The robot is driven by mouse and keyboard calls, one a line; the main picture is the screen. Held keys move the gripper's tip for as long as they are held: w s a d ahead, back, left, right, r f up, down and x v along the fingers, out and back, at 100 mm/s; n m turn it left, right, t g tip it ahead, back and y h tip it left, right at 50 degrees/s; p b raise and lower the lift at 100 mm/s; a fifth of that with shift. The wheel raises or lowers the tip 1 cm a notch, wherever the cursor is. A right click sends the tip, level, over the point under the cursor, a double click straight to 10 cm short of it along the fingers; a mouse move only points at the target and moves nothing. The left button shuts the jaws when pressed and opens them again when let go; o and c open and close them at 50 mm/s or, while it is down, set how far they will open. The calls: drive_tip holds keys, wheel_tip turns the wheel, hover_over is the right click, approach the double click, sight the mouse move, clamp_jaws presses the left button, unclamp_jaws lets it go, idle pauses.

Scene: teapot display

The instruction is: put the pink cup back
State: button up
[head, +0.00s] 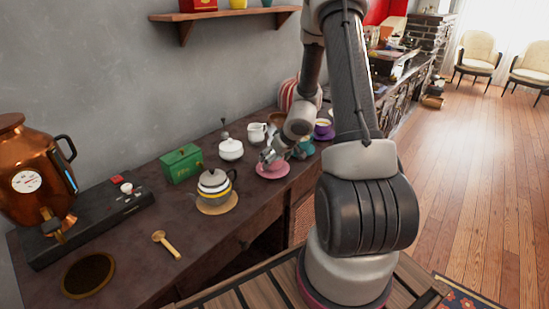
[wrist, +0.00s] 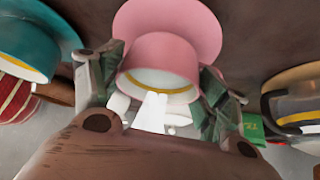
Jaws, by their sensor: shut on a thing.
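The pink cup (wrist: 160,58) shows in the wrist view, with a yellow band at its rim. My gripper (wrist: 158,76) is shut on it, one finger on each side. The pink saucer (wrist: 208,30) lies right behind the cup in that view; I cannot tell whether cup and saucer touch. In the head view the pink saucer (head: 273,172) lies on the counter, and my gripper (head: 269,157) is just over it. The gripper largely hides the cup there.
A teal cup (head: 304,148) stands close to the right, with a purple cup (head: 323,128) beyond. A striped teapot (head: 213,184) on a round mat stands to the left. A white pot (head: 231,150), a white jug (head: 256,133) and a green box (head: 181,163) stand behind. The counter's front left holds a spoon (head: 165,244).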

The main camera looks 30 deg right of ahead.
drive_tip(key=shift+f, duration=0.1)
drive_tip(key=o, duration=1.3)
drive_tip(key=a+v, duration=0.1)
drive_tip(key=v, duration=1.1)
drive_tip(key=s+a+r+n+y, duration=0.1)
drive_tip(key=s+a+r, duration=0.4)
drive_tip(key=r, duration=0.2)
drive_tip(key=s+a+r+y, duration=0.1)
drive_tip(key=s+a+r, duration=0.35)
drive_tip(key=r, duration=0.35)
drive_tip(key=s+r+m+h, duration=0.1)
drive_tip(key=s+r, duration=0.1)
drive_tip(key=s, duration=0.2)
drive_tip(key=s+d+r+g+h, duration=0.1)
drive_tip(key=s+r, duration=0.1)
drive_tip(key=s, duration=0.3)
drive_tip(key=s+d+r+m+g+h, duration=0.1)
drive_tip(key=s+r, duration=0.1)
drive_tip(key=s, duration=0.3)
drive_tip(key=shift+s+d+r+m, duration=0.1)
drive_tip(key=shift+s+m, duration=0.05)
drive_tip(key=shift+m, duration=0.15)
